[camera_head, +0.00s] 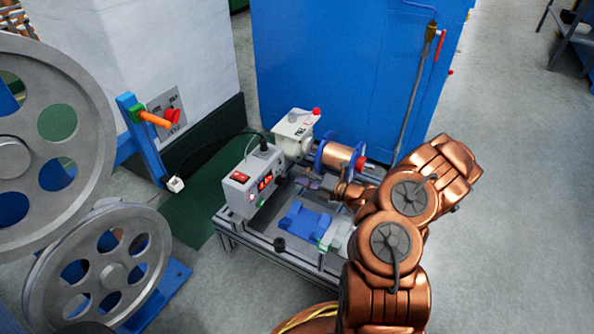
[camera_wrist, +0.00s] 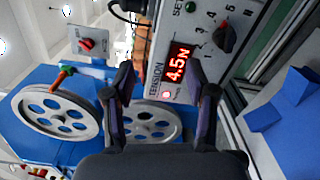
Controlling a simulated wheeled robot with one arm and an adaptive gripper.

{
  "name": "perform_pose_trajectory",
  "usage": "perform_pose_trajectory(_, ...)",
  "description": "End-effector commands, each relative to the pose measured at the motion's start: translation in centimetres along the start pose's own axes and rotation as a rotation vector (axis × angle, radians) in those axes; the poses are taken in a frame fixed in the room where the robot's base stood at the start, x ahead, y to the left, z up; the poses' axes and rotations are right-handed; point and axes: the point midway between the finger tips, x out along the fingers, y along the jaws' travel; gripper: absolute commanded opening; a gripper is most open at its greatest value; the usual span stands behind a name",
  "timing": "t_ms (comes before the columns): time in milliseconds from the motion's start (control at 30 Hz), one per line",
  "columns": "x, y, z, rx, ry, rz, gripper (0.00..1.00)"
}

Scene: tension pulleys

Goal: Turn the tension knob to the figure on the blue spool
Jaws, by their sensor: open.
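The grey control box (camera_head: 240,188) stands on the metal frame. In the wrist view its face shows turned sideways, with a red display (camera_wrist: 178,62) reading 4.5N beside the word TENSION. The black tension knob (camera_wrist: 226,37) sits on that face among printed numerals; its exact setting is hard to tell. The spool (camera_head: 339,156) has blue flanges and copper wire; I cannot read a figure on it. My gripper (camera_wrist: 164,88) is open and empty, its two dark fingers apart in front of the box. The knob lies beyond the upper right of the fingers, apart from them.
Large grey pulley wheels (camera_head: 50,140) stand at the left, near an orange handle (camera_head: 155,119) and a red switch (camera_head: 172,116). A tall blue cabinet (camera_head: 330,70) stands behind the frame. A blue block (camera_head: 305,220) lies on the frame.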

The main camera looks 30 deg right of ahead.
Motion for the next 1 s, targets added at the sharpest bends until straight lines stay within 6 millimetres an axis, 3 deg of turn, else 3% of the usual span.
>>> perform_pose_trajectory(700,-4.1,0.1,-0.2,0.0,0.0,-0.002,0.56)
perform_pose_trajectory(1000,-4.6,-0.1,-0.3,-0.001,0.0,0.0,0.56)
